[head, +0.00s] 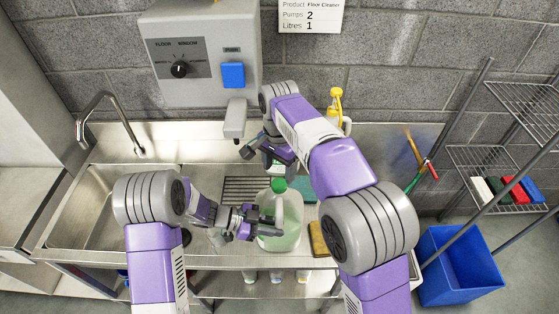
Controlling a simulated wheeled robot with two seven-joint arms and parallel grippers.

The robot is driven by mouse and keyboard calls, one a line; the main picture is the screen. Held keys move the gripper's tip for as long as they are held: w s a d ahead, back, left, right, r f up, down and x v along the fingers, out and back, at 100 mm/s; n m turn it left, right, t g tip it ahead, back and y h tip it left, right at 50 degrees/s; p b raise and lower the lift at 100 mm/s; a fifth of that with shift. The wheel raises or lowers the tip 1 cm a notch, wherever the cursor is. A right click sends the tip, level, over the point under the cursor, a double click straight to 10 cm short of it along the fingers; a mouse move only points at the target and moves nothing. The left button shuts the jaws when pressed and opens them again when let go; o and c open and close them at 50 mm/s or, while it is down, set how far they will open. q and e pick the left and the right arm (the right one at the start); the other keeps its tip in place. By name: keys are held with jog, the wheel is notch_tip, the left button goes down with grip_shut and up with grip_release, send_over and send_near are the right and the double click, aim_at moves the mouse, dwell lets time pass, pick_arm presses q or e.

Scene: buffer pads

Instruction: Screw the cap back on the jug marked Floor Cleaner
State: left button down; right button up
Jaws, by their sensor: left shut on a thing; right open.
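A translucent jug (287,238) with pale green contents stands upright on the steel counter, right of the sink. A green cap (279,186) shows at the top of its neck; I cannot tell whether it is screwed tight. No label is readable on the jug. My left gripper (262,222) comes in from the left and is shut on the jug at its upper side. My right gripper (266,160) is open and empty, behind and above the cap, apart from it. My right arm crosses in front of the counter's right part.
A grey dispenser (200,55) with a dial and blue button hangs on the wall, its grey spout (235,122) left of my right gripper. A yellow-topped bottle (336,105) stands behind my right arm. A sponge (318,238) lies right of the jug. The sink (95,200) is left.

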aim_at(279, 184)
jog(key=n, duration=0.4)
jog(key=shift+r, duration=0.2)
jog(key=n, duration=0.4)
jog(key=shift+r, duration=0.25)
jog(key=n, duration=0.4)
jog(key=shift+w+r, duration=0.1)
jog(key=shift+r, duration=0.1)
jog(key=n, duration=0.4)
jog(key=shift+d+r+n, duration=0.1)
jog(key=shift+r+n, duration=0.2)
jog(key=shift+n, duration=0.1)
jog(key=shift+f, duration=4.05)
jog(key=shift+w, duration=0.1)
